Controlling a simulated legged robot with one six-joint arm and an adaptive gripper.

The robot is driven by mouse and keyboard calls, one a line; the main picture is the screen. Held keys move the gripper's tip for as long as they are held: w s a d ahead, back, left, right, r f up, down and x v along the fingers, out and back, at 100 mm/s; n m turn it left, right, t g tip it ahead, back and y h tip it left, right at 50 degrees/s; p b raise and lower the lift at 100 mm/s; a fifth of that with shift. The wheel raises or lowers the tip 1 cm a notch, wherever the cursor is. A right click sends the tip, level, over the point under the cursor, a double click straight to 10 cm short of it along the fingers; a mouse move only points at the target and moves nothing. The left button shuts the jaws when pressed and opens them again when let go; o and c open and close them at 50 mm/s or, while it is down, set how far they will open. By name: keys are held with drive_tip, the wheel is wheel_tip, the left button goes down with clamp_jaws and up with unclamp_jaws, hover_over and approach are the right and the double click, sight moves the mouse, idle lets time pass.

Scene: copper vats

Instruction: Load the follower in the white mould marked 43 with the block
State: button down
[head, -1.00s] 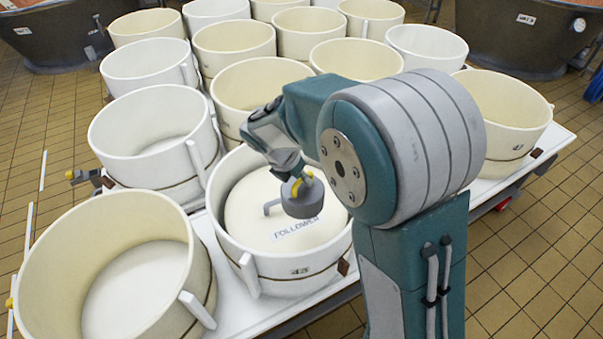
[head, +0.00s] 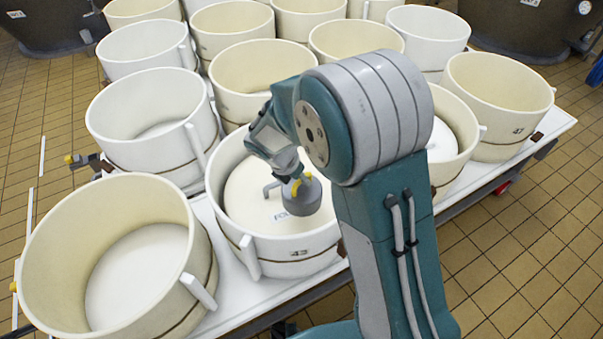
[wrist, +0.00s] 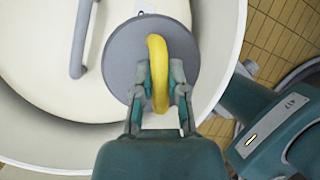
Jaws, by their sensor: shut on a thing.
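The white mould marked 43 (head: 300,254) stands at the front of the white table. Its follower (head: 245,198) is a pale disc inside it with a grey handle (head: 268,190) and lettering partly hidden by the block. The block (head: 302,197) is a grey round weight with a yellow ring on top; it also shows in the wrist view (wrist: 124,45). My gripper (head: 293,180) is shut on the yellow ring (wrist: 158,72), with a finger on each side. The block hangs over the right part of the follower, inside the rim outline. I cannot tell whether it touches the follower.
An empty mould (head: 110,255) stands close on the left, another (head: 150,125) behind it. More moulds fill the table (head: 470,190) behind and to the right, including one marked 47 (head: 500,105). Tiled floor (head: 510,270) is open at the front right.

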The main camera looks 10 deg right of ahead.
sight(302, 193)
drive_tip(key=shift+f, duration=2.9)
drive_tip(key=shift+f, duration=0.75)
drive_tip(key=c, duration=0.6)
unclamp_jaws()
drive_tip(key=shift+f, duration=0.1)
drive_tip(key=shift+r, duration=3.55)
